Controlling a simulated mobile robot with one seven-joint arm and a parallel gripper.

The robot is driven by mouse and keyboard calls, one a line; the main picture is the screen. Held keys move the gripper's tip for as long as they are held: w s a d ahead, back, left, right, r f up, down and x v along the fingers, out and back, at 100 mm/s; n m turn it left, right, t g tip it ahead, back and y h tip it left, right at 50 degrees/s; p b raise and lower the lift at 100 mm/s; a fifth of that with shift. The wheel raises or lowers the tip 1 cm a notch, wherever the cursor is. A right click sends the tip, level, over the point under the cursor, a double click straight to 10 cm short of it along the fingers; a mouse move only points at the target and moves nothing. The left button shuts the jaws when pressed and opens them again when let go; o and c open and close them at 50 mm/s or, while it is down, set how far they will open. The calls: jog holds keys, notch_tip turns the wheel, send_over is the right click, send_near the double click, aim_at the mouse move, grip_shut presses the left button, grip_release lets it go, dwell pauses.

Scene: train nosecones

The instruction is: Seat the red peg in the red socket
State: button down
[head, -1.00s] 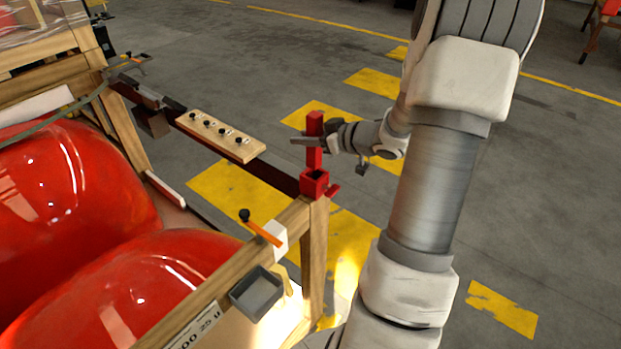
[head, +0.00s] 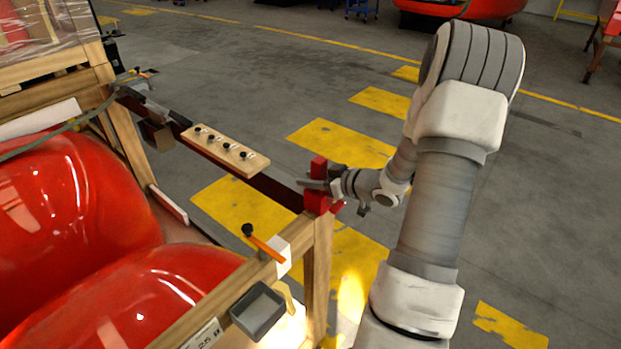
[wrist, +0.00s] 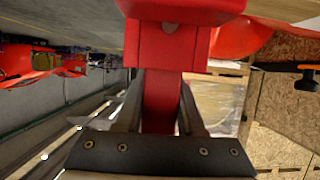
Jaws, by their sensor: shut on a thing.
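The red peg (head: 318,167) stands upright at the corner post of the wooden crate. My gripper (head: 314,184) is shut on it, and a short length of peg shows above the fingers. The red socket (head: 316,203) sits on the post directly below the fingers. In the wrist view the peg (wrist: 160,100) runs between the two fingers (wrist: 160,105) up to the red socket block (wrist: 168,45). The peg's lower end is hidden; it appears to be inside the socket, but how deep I cannot tell.
A wooden strip with several black knobs (head: 225,150) lies along the dark rail to the left. An orange-handled tool (head: 265,248) and a grey open box (head: 258,312) sit on the crate edge. Large red nosecones (head: 70,200) fill the left. Open floor lies right.

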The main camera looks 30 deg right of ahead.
jog(key=c, duration=0.5)
grip_release()
jog(key=shift+s+d+r, duration=0.1)
jog(key=shift+s+r, duration=0.15)
jog(key=shift+r, duration=0.05)
jog(key=p+v, duration=0.1)
jog(key=v, duration=1)
jog(key=shift+s+d, duration=0.1)
jog(key=shift+s, duration=0.2)
jog(key=shift+w+r, duration=0.1)
jog(key=shift+w, duration=0.05)
